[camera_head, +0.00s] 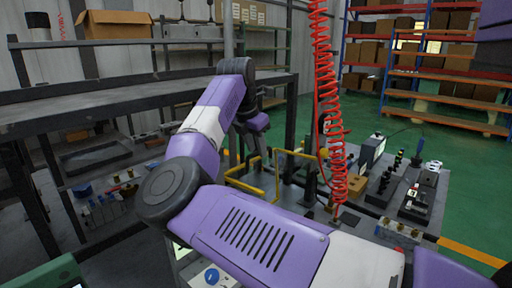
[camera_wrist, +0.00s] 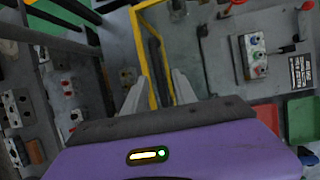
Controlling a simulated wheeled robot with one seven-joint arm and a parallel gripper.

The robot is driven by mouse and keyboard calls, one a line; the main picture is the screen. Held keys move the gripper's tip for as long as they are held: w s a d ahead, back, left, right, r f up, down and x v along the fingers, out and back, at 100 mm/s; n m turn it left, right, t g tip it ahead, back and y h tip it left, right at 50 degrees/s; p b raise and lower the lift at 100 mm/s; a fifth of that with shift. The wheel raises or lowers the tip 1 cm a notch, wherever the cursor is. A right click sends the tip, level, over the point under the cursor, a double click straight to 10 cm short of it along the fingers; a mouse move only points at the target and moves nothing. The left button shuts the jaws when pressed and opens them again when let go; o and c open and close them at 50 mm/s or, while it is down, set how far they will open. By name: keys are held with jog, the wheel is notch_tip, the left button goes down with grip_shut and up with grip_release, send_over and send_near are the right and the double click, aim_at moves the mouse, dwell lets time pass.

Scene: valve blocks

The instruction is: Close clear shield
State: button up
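The clear shield appears as a yellow-edged frame (camera_head: 277,175) at the workstation in the middle of the head view. Its panel is too transparent to make out clearly. In the wrist view the yellow frame (camera_wrist: 141,45) runs down from the top toward my fingers. My gripper (camera_wrist: 160,76) has its two pale fingers apart, with part of the yellow frame showing between and beyond them. I cannot tell whether they touch it. In the head view my gripper (camera_head: 253,140) is above and to the left of the frame, partly hidden by my own wrist.
A red coiled hose (camera_head: 328,100) hangs just right of the frame. The bench (camera_head: 365,220) at right holds a small screen (camera_head: 372,150) and several valve parts. A dark metal rack (camera_head: 150,92) stands at left. Green and red trays (camera_wrist: 300,118) show at right in the wrist view.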

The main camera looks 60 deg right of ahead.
grip_shut()
dwell(1.2)
